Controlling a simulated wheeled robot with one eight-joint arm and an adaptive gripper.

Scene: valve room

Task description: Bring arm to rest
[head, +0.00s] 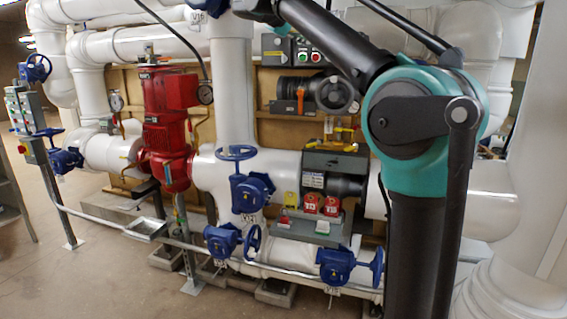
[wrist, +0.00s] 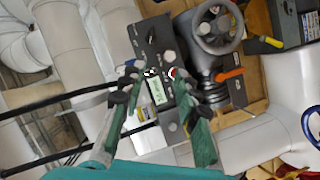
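My gripper (wrist: 158,82) shows in the wrist view with its two green, black-tipped fingers spread apart and nothing visible between them. Whether the fingertips touch the box cannot be told. In the head view my arm (head: 400,125) rises on the right and bends toward the top left; my gripper is not visible there.
A grey handwheel device (wrist: 214,30) with an orange lever (wrist: 229,74) sits beside the box. White pipes, a red pump (head: 165,120) and blue valves (head: 250,190) fill the wall. A grey switch box (head: 335,172) is lower down. Open floor (head: 80,270) lies at lower left.

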